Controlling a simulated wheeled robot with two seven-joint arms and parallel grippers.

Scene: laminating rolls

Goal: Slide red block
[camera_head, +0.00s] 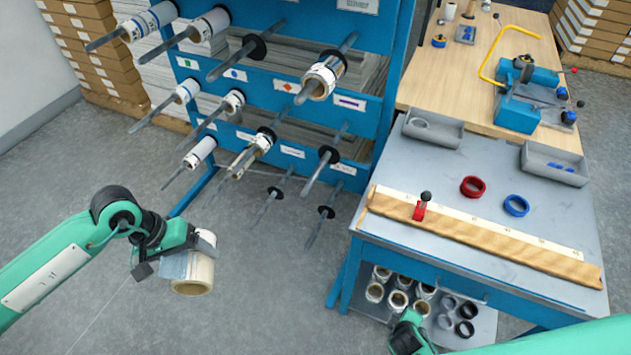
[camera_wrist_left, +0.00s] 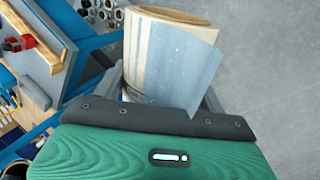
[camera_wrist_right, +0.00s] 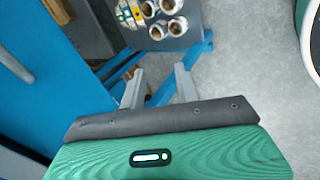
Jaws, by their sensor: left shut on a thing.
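The red block (camera_head: 419,210), with a black knob on top, sits on the wooden ruler strip (camera_head: 480,236) near its left end, at the bench's front edge. It also shows at the upper left of the left wrist view (camera_wrist_left: 27,41). My left gripper (camera_head: 203,243) is shut on a film roll (camera_head: 190,275) and holds it over the floor, left of the bench. The roll fills the upper middle of the left wrist view (camera_wrist_left: 153,55), a loose bluish film flap hanging from it. My right gripper (camera_wrist_right: 159,78) is open and empty in the right wrist view; its fingers are not visible in the head view.
A blue rack (camera_head: 385,75) with rolls on rods stands at the back. The bench (camera_head: 440,165) holds a red ring (camera_head: 473,187), a blue ring (camera_head: 516,205) and grey trays (camera_head: 553,166). Several rolls stand on the shelf below. The floor around the left gripper is clear.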

